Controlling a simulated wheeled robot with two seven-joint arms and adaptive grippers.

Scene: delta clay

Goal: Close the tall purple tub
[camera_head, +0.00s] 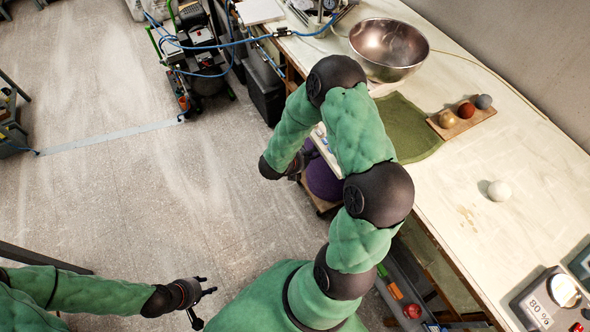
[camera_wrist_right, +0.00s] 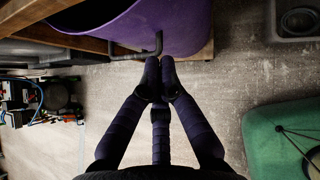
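The tall purple tub (camera_head: 323,181) stands beside the workbench in the head view, partly hidden by my right arm. Its curved purple side (camera_wrist_right: 190,25) fills the top of the right wrist view. A dark bent handle or tap (camera_wrist_right: 135,54) shows against its lower edge. My right gripper (camera_wrist_right: 160,66) has its fingertips together right by the bend of this dark part. I cannot tell whether they touch it. The tub's opening and top are not clearly visible. My left gripper (camera_head: 205,302) is open and empty over the floor at the lower left, far from the tub.
The workbench (camera_head: 480,160) runs along the right with a metal bowl (camera_head: 389,48), a green mat (camera_head: 408,130), a board with three balls (camera_head: 465,113) and a white ball (camera_head: 499,190). A compressor (camera_head: 200,55) stands at the back. The floor at left is mostly free.

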